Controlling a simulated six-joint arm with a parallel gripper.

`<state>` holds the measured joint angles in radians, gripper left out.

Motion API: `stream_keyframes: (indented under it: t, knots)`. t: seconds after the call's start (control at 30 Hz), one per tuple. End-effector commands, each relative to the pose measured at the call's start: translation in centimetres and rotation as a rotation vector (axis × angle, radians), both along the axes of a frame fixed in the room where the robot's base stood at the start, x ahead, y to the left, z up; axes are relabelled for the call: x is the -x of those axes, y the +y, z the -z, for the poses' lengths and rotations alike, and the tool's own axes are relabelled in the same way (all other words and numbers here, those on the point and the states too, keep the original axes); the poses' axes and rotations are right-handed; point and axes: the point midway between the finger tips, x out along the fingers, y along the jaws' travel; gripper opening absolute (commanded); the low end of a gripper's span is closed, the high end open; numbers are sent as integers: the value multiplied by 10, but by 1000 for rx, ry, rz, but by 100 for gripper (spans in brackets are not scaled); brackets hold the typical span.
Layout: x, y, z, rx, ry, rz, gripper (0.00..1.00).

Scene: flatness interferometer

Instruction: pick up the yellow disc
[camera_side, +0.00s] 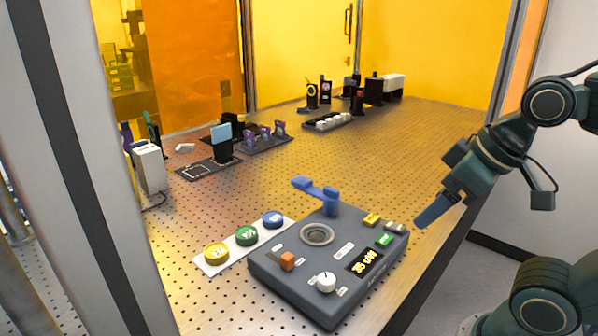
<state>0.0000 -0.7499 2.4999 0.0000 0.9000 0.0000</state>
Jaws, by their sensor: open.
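The yellow disc (216,253) lies at the near left end of a white strip (232,254) on the perforated table. A green disc (247,235) and a blue disc (272,219) sit in a row beside it on the same strip. My gripper (432,212) is at the right, above the table's right edge, beyond the grey instrument box from the yellow disc. It is open and empty, well apart from all the discs. Its fingers show nearly edge-on, so the gap between them is hard to see.
The grey box (312,310) with a round socket (317,235), orange switch, white knob and display stands between my gripper and the discs. A blue lever (330,198) rises at its back. Optics (222,143) stand farther back. The middle table (350,165) is clear.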

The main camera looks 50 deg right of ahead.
Motion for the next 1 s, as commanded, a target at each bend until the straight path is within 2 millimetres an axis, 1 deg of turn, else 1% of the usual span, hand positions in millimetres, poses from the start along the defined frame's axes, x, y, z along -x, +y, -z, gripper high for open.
stream_keyframes:
  t: [0.17, 0.27, 0.37, 0.47, 0.7, 1.0]
  knots:
    - [-5, 2, -4, 2, 3, -19, 72]
    - [-13, 6, -9, 5, 11, -52, 72]
    - [-26, 12, -16, 11, 21, -104, 72]
    - [-44, 19, -25, 16, 35, -173, 72]
    - [-94, 40, -44, 33, 62, -365, 72]
    - [-159, 64, -52, 50, 89, -613, 72]
